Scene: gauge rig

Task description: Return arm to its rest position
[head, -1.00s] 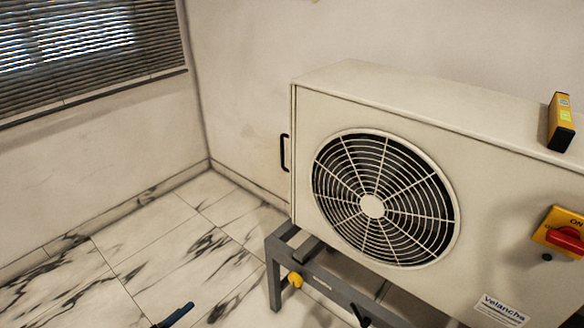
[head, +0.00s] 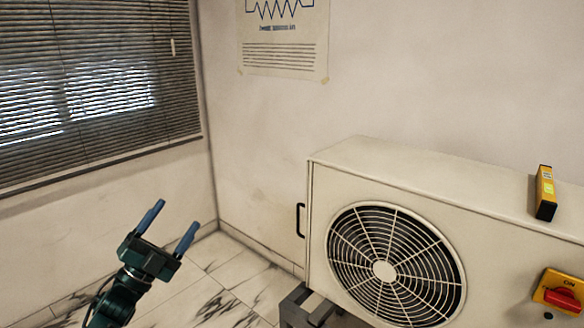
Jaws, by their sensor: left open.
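My left gripper (head: 169,231) is raised in the lower left of the head view. It is dark teal with two blue fingers, which point up and stand apart with nothing between them. It is in front of the floor and wall, to the left of the white fan unit (head: 330,178) and clear of it. My right gripper is not in view.
The fan unit stands on a grey metal stand (head: 297,307). A yellow and black handheld device (head: 545,192) stands on its top at the right. A yellow and red switch (head: 560,290) is on its front. Blinds (head: 90,90) and a poster (head: 283,45) are behind.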

